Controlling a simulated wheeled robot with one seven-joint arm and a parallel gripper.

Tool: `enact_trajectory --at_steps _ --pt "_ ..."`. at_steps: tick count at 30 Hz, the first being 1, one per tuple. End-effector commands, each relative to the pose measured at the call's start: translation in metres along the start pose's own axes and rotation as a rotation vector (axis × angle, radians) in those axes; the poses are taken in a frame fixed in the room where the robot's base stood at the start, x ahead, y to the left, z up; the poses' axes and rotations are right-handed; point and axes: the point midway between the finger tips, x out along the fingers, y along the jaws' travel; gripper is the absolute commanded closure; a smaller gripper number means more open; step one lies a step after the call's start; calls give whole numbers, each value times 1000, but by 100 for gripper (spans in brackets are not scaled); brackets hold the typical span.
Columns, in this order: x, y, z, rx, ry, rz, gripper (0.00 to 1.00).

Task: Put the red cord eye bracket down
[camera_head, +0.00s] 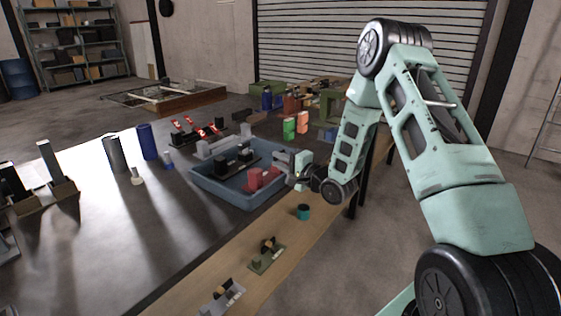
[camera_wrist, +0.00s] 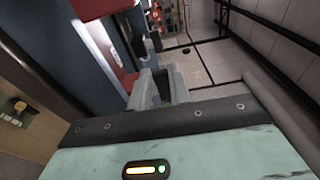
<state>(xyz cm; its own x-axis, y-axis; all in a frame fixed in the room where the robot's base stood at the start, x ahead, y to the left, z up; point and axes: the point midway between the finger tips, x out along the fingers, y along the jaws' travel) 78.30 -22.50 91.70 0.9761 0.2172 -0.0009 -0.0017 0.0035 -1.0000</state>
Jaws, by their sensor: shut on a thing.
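The red cord eye bracket (camera_head: 262,180) is low inside the right part of the blue tray (camera_head: 222,193). My gripper (camera_head: 285,160) reaches in over the tray's right side, and its grey fingers are at the bracket. In the wrist view, red parts of the bracket (camera_wrist: 128,82) show beside the grey fingers (camera_wrist: 160,88). A pale round piece shows between the red parts. My gripper is shut on the bracket, though the grip itself is mostly hidden. I cannot tell whether the bracket touches the tray floor.
Black parts (camera_head: 235,160) sit in the tray behind the bracket. Green and orange blocks (camera_head: 289,128) stand behind. The dark tabletop left of the tray has free room.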

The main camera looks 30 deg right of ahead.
Motion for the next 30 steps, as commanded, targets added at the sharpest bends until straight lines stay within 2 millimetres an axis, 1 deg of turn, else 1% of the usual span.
enact_trajectory --at_steps 9,10,11,17,20,21,22,23,30 --pt "0 7 0 1 -1 1 100" --pt "0 9 0 2 -1 5 75" --pt "0 9 0 2 0 6 72" --pt "-1 8 1 3 0 10 72" --pt "-1 -1 0 2 0 11 72" --pt "-1 -7 0 2 0 11 72" --pt "-9 0 -1 4 3 13 72" --pt "-15 0 -1 4 3 13 72" --pt "-68 -2 -1 3 5 7 72"
